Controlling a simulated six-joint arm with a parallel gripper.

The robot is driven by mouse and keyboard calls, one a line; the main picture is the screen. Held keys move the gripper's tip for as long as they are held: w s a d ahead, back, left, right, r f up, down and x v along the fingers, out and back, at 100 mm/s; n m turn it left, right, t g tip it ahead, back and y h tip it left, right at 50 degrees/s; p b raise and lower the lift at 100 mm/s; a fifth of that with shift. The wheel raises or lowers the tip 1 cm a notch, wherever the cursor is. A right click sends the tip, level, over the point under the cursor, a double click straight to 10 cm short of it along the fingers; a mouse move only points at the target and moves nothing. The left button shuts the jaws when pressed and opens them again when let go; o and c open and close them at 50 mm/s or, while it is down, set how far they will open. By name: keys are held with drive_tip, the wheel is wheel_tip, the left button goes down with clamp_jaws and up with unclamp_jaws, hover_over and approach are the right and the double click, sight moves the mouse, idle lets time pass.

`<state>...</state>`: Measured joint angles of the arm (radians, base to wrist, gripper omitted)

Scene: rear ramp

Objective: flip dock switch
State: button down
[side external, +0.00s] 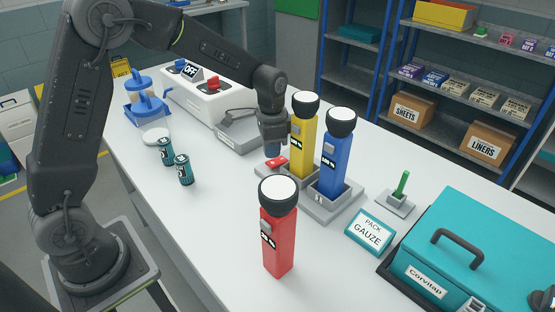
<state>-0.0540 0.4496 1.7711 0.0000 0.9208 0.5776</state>
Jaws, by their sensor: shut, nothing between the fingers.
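A grey dock (340,206) on the white table holds a yellow flashlight (301,145) and a blue flashlight (335,160), both upright. A small red switch (278,162) sits at the dock's back left end. My gripper (272,152) is shut and empty, pointing down just above or at the red switch. I cannot tell from this view whether the fingertips touch it. Which way the switch is tipped is too small to tell. A red flashlight (278,235) stands upright on the table in front of the dock.
Two batteries (184,169) stand left. A gauze pack (370,234), green lever (402,184) and teal case (470,250) are right. The table's front left is clear.

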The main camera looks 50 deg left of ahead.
sight(272, 163)
drive_tip(key=shift+f, duration=1.4)
idle(0.9)
drive_tip(key=shift+r, duration=3.55)
drive_tip(key=shift+r, duration=0.1)
drive_tip(key=s+d+r+n+t, duration=0.1)
drive_tip(key=s+r+n+t, duration=0.1)
drive_tip(key=s, duration=0.9)
drive_tip(key=s+d+r+n+t, duration=0.1)
drive_tip(key=s+r+n+t, duration=0.2)
drive_tip(key=s+r, duration=0.4)
drive_tip(key=s+n, duration=0.1)
drive_tip(key=s, duration=0.4)
drive_tip(key=shift+s+d+r+t, duration=0.2)
drive_tip(key=shift+s+t, duration=0.05)
drive_tip(key=shift+t, duration=0.05)
